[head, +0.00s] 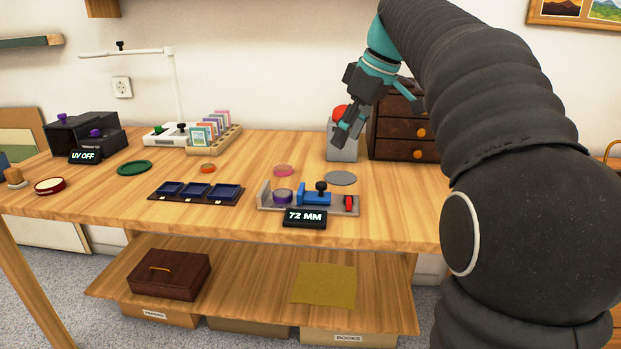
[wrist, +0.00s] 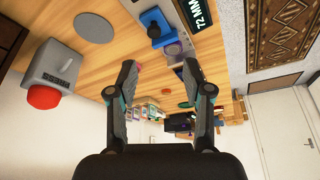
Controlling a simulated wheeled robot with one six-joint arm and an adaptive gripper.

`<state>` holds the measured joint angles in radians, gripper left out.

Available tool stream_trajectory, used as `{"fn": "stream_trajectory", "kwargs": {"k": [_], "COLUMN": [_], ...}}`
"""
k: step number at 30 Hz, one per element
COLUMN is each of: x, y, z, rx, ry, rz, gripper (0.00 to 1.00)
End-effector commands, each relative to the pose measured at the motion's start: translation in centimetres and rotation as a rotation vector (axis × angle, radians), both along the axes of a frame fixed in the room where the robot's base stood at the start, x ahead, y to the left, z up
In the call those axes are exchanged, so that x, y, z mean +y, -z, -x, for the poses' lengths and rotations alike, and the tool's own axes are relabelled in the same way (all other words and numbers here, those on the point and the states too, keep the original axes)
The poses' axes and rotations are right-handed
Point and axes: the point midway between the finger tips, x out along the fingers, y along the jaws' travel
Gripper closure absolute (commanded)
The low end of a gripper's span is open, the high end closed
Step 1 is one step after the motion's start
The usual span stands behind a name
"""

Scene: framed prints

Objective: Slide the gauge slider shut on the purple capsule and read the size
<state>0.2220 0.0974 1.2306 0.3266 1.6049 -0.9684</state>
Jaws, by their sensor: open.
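The gauge (head: 340,210) lies near the table's front edge, with a display reading 72 MM (head: 305,217) before it. The purple capsule (head: 282,196) sits in it, right of the grey end wall. The blue slider (head: 314,198) with a black knob (head: 321,186) is just right of the capsule; I cannot tell whether they touch. A red part (head: 348,202) is at the gauge's right end. My gripper (head: 343,134) is open and empty, above and behind the gauge, in front of the press. The wrist view shows both fingers (wrist: 159,75) apart and the blue slider (wrist: 160,36) beyond them.
A grey press (head: 343,150) with a red button stands behind the gauge, beside a dark drawer cabinet (head: 400,125). A grey disc (head: 340,178) and a pink disc (head: 284,170) lie behind the gauge. A tray of blue compartments (head: 170,198) is to its left.

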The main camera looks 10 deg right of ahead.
Motion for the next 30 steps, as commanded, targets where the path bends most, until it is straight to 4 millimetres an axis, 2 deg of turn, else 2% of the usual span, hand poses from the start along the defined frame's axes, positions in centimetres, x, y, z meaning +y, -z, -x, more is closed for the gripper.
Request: {"fn": "stream_trajectory", "kwargs": {"k": [1, 5, 10, 24, 30], "x": [-0.3, -0.6, -0.2, 2.3, 3.1], "y": [-0.2, -0.4, 0.7, 8.5, 11.0], "z": [-0.7, -1.4, -1.9, -3.9, -4.6], "rx": [-0.002, -0.006, -0.007, -0.006, -0.007], "ry": [-0.024, -0.065, -0.075, -0.073, -0.072], "rz": [-0.002, -0.003, -0.004, -0.004, -0.004], "gripper": [0.5, 0.5, 0.5, 0.5, 0.5]}}
